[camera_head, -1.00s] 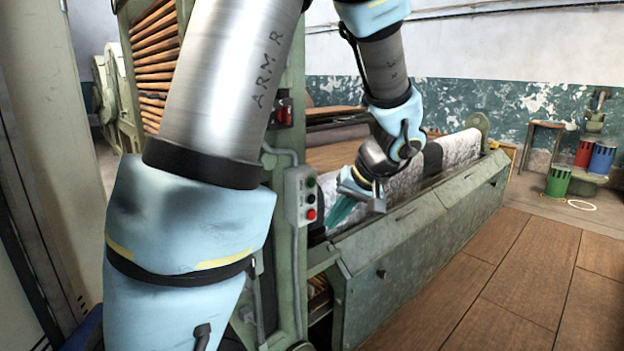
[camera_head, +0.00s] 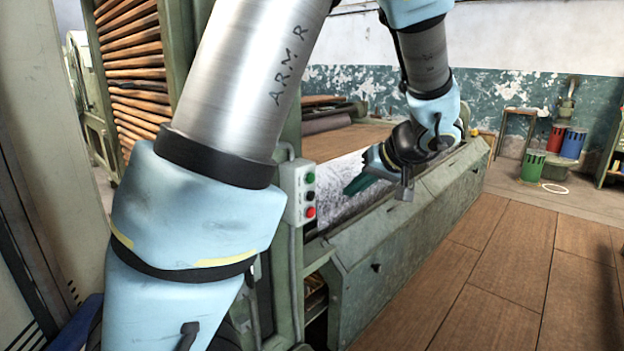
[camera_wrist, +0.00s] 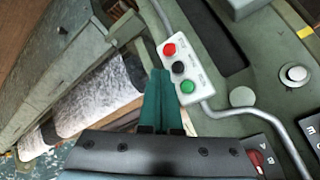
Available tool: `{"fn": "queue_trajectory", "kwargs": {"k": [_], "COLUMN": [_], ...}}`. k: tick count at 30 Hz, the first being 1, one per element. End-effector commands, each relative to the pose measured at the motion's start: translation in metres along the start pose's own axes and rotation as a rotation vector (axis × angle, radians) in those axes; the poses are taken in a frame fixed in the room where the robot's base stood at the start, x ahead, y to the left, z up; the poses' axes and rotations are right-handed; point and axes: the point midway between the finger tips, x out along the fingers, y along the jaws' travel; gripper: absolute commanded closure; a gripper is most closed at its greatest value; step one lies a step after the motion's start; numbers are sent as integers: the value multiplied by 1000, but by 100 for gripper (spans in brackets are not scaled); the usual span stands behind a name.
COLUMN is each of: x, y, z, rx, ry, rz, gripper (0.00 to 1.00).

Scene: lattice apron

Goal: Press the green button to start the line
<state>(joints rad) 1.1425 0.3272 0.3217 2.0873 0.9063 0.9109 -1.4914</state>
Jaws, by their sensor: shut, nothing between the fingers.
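The button box (camera_head: 299,195) is a pale grey box on the green machine post, with a green button (camera_head: 310,178) at the top, a black button (camera_head: 310,195) in the middle and a red button (camera_head: 310,212) at the bottom. In the wrist view the green button (camera_wrist: 188,87) is the one nearest my gripper, with the black button (camera_wrist: 178,67) and red button (camera_wrist: 170,49) beyond. My gripper (camera_head: 352,190) is shut and empty, its teal fingers pointing left toward the box. In the wrist view the fingertips (camera_wrist: 160,74) appear just left of the buttons; contact cannot be told.
The machine's long green front trough (camera_head: 400,250) lies below my gripper, with a speckled grey-white roll behind it. A grey conduit (camera_wrist: 265,115) runs from the box. Wooden floor (camera_head: 500,270) is open at right, with coloured bins (camera_head: 533,166) farther back.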

Motion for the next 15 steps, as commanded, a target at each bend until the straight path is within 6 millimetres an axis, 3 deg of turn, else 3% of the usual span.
{"fn": "queue_trajectory", "kwargs": {"k": [15], "x": [48], "y": [-33], "z": [-32], "rx": [-2], "ry": [-1], "rz": [-2], "gripper": [100]}}
